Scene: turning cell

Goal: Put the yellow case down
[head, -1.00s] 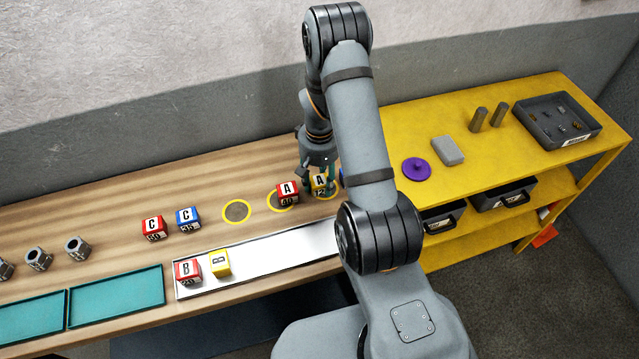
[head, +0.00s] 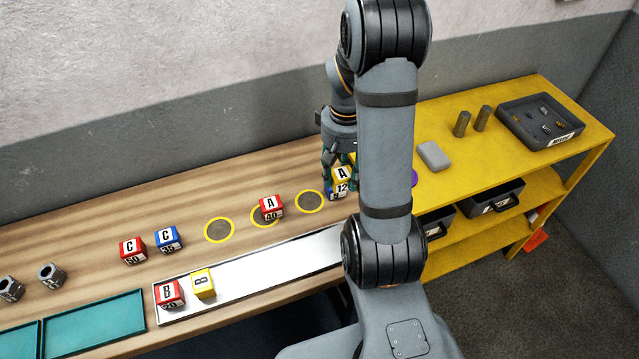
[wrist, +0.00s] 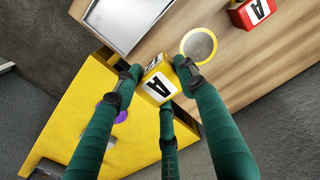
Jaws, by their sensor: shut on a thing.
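The yellow case (head: 342,174), marked A and 12, is in my gripper (head: 339,168) at the right end of the wooden bench. The wrist view shows my green fingers (wrist: 157,76) shut around the yellow case (wrist: 155,85), its A face visible. In the head view a blue case (head: 333,190) shows just below the yellow one, mostly hidden; I cannot tell whether they touch. The rightmost yellow-ringed grey spot (head: 310,201) is bare, left of the held case. It also shows in the wrist view (wrist: 198,45).
A red A case (head: 271,207) stands on the middle ringed spot; the left spot (head: 219,229) is bare. Red and yellow B cases stand in the silver tray (head: 270,262). Red and blue C cases stand left. A yellow shelf (head: 455,165) adjoins on the right.

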